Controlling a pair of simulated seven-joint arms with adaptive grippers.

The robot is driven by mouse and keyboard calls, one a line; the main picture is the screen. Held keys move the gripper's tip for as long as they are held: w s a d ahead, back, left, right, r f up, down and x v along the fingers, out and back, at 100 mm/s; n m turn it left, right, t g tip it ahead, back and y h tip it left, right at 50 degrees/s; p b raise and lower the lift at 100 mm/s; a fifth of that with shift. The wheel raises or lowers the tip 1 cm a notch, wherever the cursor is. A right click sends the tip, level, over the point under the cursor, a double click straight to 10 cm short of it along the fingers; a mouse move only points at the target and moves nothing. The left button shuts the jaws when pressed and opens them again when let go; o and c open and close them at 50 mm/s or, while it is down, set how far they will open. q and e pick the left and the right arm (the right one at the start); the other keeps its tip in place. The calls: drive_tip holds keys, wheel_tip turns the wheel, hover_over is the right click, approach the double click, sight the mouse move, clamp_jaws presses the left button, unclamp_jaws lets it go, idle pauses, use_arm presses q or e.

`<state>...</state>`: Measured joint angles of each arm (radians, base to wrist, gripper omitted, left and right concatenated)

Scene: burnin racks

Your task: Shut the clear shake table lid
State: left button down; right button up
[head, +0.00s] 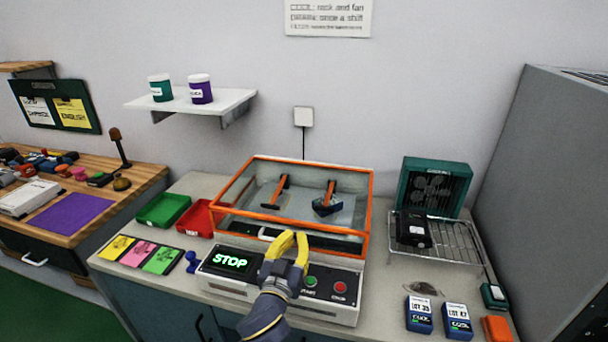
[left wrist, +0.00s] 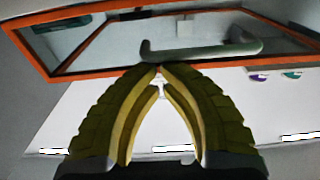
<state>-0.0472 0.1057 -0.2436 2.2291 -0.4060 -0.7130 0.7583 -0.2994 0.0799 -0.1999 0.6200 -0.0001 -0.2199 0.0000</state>
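The shake table (head: 235,285) stands on the bench, with a dark screen reading STOP in green. Its clear lid (head: 368,205) has an orange frame and lies low over the box; I cannot tell whether its front edge is fully seated. Two orange-handled pieces show through the clear panel. The lid's pale bar handle (left wrist: 200,50) runs just beyond my fingertips in the left wrist view. My left gripper (head: 290,236) has yellow fingers whose tips meet, with nothing visible between them. It is at the front of the lid, above the control panel. My right gripper is not in view.
Green tray (head: 163,210) and red tray (head: 197,218) sit left of the table. Green (head: 311,281) and red buttons (head: 340,287) are right of my gripper. A wire rack (head: 455,245) and fan (head: 433,187) stand at right. Coloured cards (head: 138,253) lie at front left.

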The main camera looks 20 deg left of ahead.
use_arm(q)
drive_tip(key=r, duration=0.3)
drive_tip(key=shift+w+r, duration=0.35)
drive_tip(key=s+f, duration=0.4)
drive_tip(key=s, duration=0.5)
drive_tip(key=shift+d+f, duration=0.25)
drive_tip(key=shift+d, duration=0.05)
drive_tip(key=s+a+f+m+g+y, duration=0.2)
drive_tip(key=s+a+f+m+g, duration=0.3)
drive_tip(key=s+f, duration=0.5)
drive_tip(key=s+a+f+m+g+y, duration=0.1)
drive_tip(key=s+a+f+m+g, duration=0.2)
drive_tip(key=s+a+f+g, duration=0.6)
drive_tip(key=s+d+f+h, duration=0.1)
drive_tip(key=d+f, duration=0.2)
drive_tip(key=f, duration=0.8)
drive_tip(key=s+d+f+h, duration=0.1)
drive_tip(key=d+f, duration=0.1)
drive_tip(key=f, duration=0.8)
drive_tip(key=s+d+f+h, duration=0.1)
drive_tip(key=d+f, duration=0.2)
drive_tip(key=f, duration=0.8)
drive_tip(key=s+f+n+g+h, duration=0.1)
drive_tip(key=s+f+n+g, duration=0.2)
drive_tip(key=s+f, duration=1.8)
drive_tip(key=shift+s+f+n+g, duration=0.3)
drive_tip(key=shift+s, duration=0.45)
